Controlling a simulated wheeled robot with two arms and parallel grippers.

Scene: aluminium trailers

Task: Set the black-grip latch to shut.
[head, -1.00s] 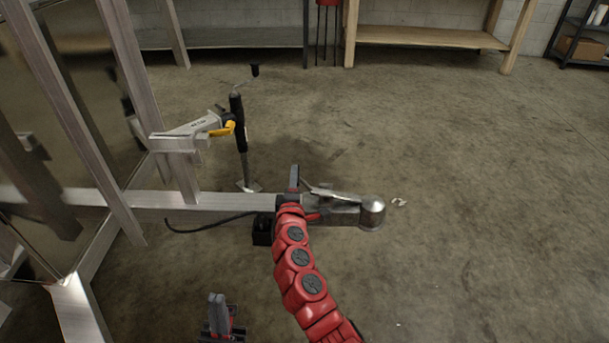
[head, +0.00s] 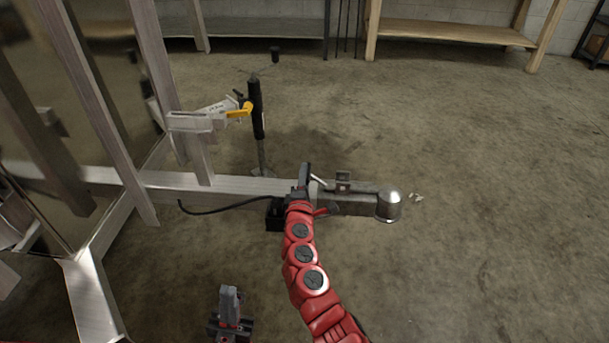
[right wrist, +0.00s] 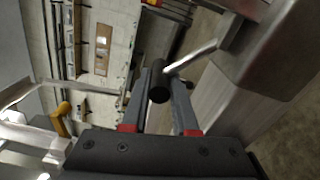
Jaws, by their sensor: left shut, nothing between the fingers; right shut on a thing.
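The black-grip latch (right wrist: 158,88) shows in the right wrist view as a black cylinder on a bent metal rod. The rod runs to the metal coupler (head: 360,203) at the end of the trailer's tongue. My right gripper (head: 304,175) is shut on the black grip, which lies between its two grey fingers in the right wrist view. In the head view my right gripper and arm hide the grip; only a short bright piece of lever (head: 318,183) shows beside it. My left gripper (head: 230,293) is shut and empty, low in the head view, apart from the trailer.
A grey clamp-like part with a yellow lever (head: 240,110) is on the trailer frame, beside a black post (head: 256,108). A black cable (head: 225,208) hangs below the tongue (head: 235,186). Open concrete floor lies to the right; wooden benches (head: 455,35) stand behind.

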